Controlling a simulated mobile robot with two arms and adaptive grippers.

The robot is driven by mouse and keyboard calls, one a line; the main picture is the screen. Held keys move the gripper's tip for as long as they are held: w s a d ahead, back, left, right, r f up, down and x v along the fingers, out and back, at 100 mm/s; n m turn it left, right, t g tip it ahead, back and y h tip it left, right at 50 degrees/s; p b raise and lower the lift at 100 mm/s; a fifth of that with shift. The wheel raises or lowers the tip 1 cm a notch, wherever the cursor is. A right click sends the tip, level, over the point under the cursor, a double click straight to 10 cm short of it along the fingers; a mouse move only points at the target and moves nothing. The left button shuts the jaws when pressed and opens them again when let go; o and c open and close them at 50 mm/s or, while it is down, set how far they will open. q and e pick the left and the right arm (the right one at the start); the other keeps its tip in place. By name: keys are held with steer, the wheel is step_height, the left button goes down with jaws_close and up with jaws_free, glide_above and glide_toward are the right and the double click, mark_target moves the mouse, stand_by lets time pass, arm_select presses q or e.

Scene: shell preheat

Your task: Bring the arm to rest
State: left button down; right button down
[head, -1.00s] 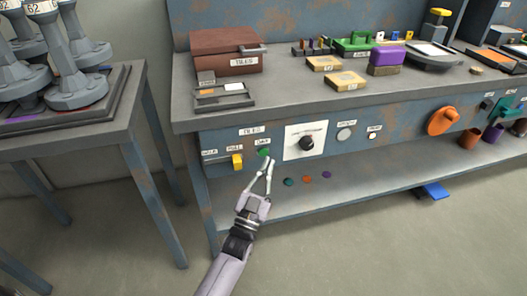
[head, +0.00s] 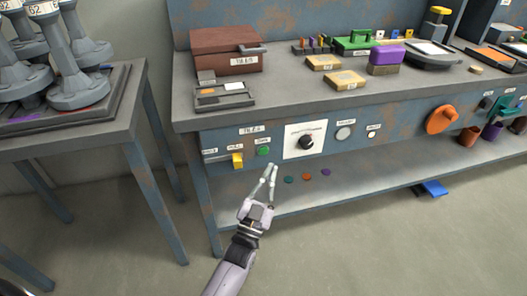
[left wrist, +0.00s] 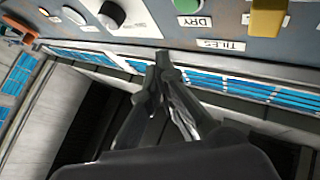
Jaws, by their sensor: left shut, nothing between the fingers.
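My left gripper (head: 270,170) is shut and empty in front of the workbench panel, below the green button (head: 263,151) and left of the coloured discs. It does not touch the panel in the head view. In the left wrist view its fingers (left wrist: 162,58) meet at the tips, just below the panel's lower edge. The green button (left wrist: 187,5) and the yellow switch (left wrist: 268,18) show there above the fingers, with labels reading DRY and TILES. The black knob (head: 306,143) on its white plate is to the right of the gripper in the head view. My right gripper is not in view.
The workbench top (head: 290,98) carries a brown box (head: 225,50), a small tray and several blocks. An orange handle (head: 441,120) sticks out of the panel at right. A side table (head: 125,110) with grey weighted pieces stands at left.

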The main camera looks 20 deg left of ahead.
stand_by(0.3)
